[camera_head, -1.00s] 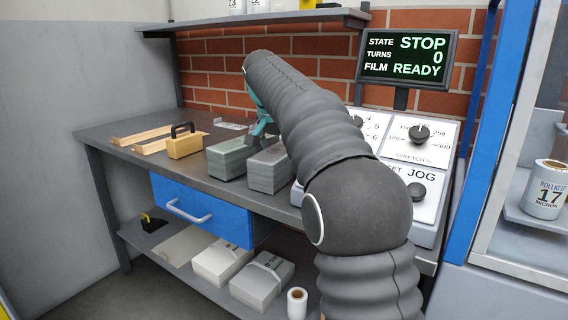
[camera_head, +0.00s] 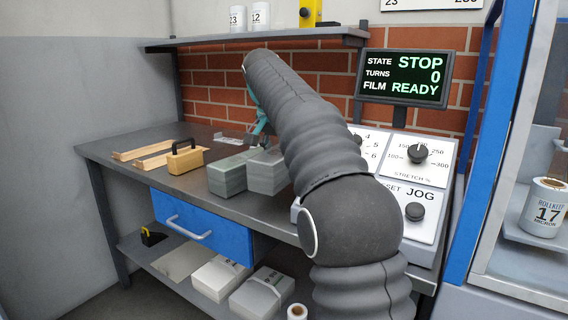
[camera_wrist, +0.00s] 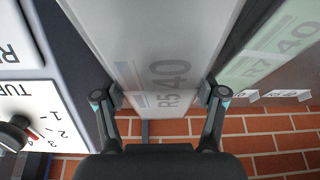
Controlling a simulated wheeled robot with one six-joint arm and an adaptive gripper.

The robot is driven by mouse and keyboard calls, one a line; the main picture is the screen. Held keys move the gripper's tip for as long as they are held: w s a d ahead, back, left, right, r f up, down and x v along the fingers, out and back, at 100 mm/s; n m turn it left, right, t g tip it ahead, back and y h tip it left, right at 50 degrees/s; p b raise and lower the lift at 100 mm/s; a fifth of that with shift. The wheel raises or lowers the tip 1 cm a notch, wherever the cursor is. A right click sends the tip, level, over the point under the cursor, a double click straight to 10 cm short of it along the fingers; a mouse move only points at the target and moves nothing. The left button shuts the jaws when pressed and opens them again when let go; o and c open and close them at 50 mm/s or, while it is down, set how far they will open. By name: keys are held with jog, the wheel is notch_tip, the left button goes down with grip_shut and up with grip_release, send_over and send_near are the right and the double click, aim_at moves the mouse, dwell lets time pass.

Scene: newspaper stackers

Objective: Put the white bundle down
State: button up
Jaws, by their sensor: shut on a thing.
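The white bundle (camera_wrist: 160,40), printed "R5 40", fills the middle of the wrist view. My gripper (camera_wrist: 163,97) is shut on it, one finger on each side. In the head view, the white bundle (camera_head: 267,174) appears slightly above the bench, right of a greenish bundle (camera_head: 227,177). My gripper (camera_head: 261,133) is partly hidden there behind my arm. The greenish bundle also shows at the right of the wrist view (camera_wrist: 270,50), printed "R7 40", with a narrow gap between the two.
The metal bench (camera_head: 130,160) holds a wooden block with a black handle (camera_head: 185,160) and wooden strips (camera_head: 145,150). A control panel (camera_head: 410,185) stands close on the right. More bundles (camera_head: 222,277) lie on the lower shelf. Bare bench lies at front left.

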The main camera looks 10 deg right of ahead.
notch_tip(320, 180, up, 5)
jog(key=shift+r, duration=0.45)
